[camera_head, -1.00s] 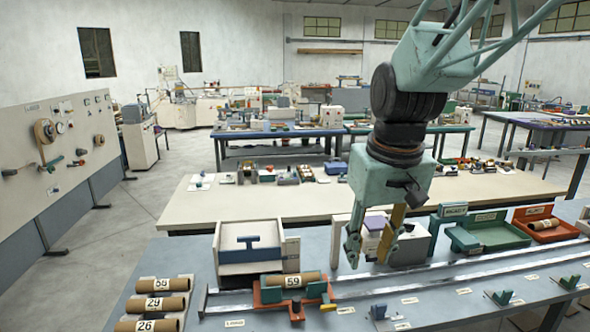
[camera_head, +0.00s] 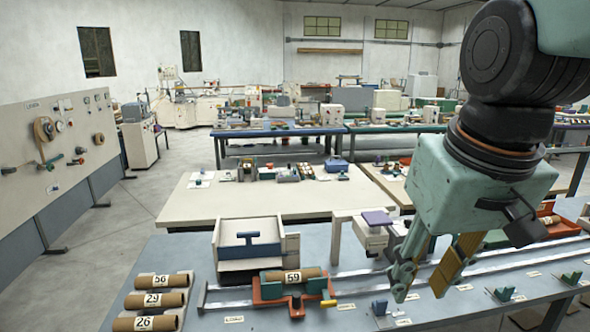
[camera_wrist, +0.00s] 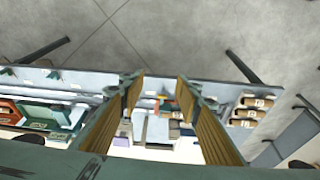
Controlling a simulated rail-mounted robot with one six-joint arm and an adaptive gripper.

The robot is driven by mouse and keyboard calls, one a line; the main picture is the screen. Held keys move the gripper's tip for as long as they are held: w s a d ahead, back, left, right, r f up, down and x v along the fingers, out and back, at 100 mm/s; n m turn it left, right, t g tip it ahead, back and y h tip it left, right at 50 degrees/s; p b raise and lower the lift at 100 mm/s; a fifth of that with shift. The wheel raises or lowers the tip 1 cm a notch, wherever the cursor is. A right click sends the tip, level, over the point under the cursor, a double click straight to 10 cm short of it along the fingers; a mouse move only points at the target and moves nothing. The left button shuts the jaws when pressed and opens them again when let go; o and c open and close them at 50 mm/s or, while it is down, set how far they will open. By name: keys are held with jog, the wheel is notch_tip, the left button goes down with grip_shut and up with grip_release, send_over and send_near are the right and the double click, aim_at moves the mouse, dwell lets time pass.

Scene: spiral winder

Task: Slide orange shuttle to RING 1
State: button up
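The orange shuttle (camera_head: 296,304) sits near the left end of the rail (camera_head: 470,266) on the blue-grey bench. It carries a brown tube (camera_head: 292,276) marked 59, and a yellow piece (camera_head: 328,303) shows at its right end. My gripper (camera_head: 422,283) hangs well to the right of the shuttle and apart from it. Its two fingers are spread, with nothing between them. In the wrist view my gripper (camera_wrist: 157,92) is also open, with the small orange shuttle (camera_wrist: 161,104) far beyond the fingers. Small label plates line the rail; I cannot read which says RING 1.
Several brown tubes (camera_head: 152,301) lie at the bench's left. A white box with a blue handle (camera_head: 249,252) stands behind the shuttle, and a white machine with a purple top (camera_head: 378,218) stands near my gripper.

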jog(key=s+d+f+m+b, duration=0.1)
jog(key=s, duration=1.1)
jog(key=shift+s+d+f+t, duration=0.2)
jog(key=shift+d+f+t, duration=0.05)
jog(key=shift+d+t, duration=0.15)
jog(key=shift+w, duration=0.1)
jog(key=w+a+f+n+g+p, duration=0.1)
jog(key=w+a, duration=0.3)
jog(key=w, duration=1.1)
jog(key=w+a+f+n+g+p, duration=0.1)
jog(key=w+a+f+n, duration=0.15)
jog(key=w, duration=1.35)
jog(key=w+a+f+n+g+p, duration=0.1)
jog(key=w+a+f, duration=0.6)
jog(key=w+f, duration=0.3)
jog(key=w+a+f+g+p, duration=0.1)
jog(key=w+a+f+p, duration=0.1)
jog(key=w+a+f, duration=0.5)
jog(key=w+f, duration=0.4)
jog(key=f, duration=0.3)
jog(key=shift+f+n, duration=0.35)
jog(key=shift+f, duration=0.05)
